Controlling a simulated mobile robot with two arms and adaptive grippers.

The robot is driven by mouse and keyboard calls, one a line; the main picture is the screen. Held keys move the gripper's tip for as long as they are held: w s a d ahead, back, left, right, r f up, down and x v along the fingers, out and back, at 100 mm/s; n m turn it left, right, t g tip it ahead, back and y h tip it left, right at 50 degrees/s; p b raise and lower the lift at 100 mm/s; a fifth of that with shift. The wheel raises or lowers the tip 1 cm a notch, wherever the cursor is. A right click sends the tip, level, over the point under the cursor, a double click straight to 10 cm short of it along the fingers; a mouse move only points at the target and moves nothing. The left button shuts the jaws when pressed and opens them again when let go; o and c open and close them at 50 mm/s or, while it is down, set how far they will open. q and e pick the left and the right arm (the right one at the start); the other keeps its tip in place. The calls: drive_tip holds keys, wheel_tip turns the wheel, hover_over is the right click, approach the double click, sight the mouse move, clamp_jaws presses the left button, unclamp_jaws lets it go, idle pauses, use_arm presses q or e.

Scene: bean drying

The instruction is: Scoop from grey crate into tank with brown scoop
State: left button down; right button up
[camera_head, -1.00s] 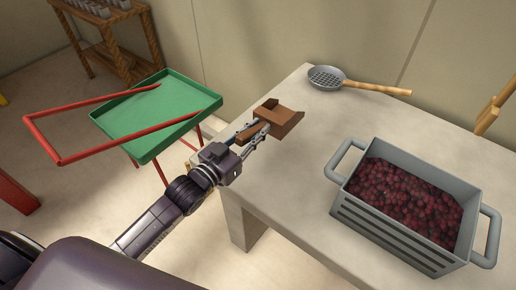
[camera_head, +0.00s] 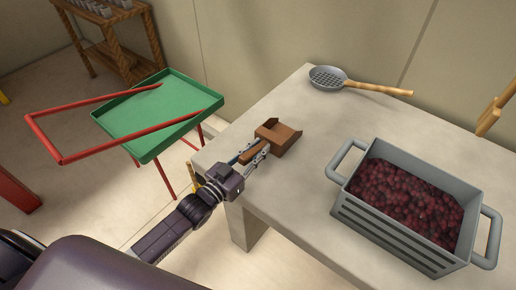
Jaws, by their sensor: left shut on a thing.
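The brown scoop (camera_head: 283,138) is over the near left part of the table, left of the grey crate. My left gripper (camera_head: 257,153) is shut on its handle. I cannot tell whether the scoop touches the table or hovers just above it. The grey crate (camera_head: 383,233) stands on the table at the right, with a loop handle at each end, and holds many dark red berry-like beans (camera_head: 405,195). No tank shows in this view. My right gripper is not in view.
A grey strainer (camera_head: 326,79) with a wooden handle lies at the table's back edge. A green tray cart (camera_head: 150,115) with red handles stands left of the table (camera_head: 300,210). A wooden shelf (camera_head: 110,40) is at the back left. Bare tabletop lies between scoop and crate.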

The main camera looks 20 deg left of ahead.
sight(246, 165)
use_arm(q)
drive_tip(key=shift+f, duration=0.2)
drive_tip(key=c, duration=1.8)
unclamp_jaws()
drive_tip(key=shift+o, duration=0.2)
drive_tip(key=shift+s+f+b, duration=0.1)
drive_tip(key=shift+s+b, duration=0.1)
drive_tip(key=shift+b, duration=0.15)
drive_tip(key=v, duration=0.4)
drive_tip(key=b+v, duration=0.1)
drive_tip(key=v, duration=0.1)
drive_tip(key=shift+s+d, duration=0.3)
drive_tip(key=shift+s+a, duration=0.2)
drive_tip(key=shift+s, duration=0.35)
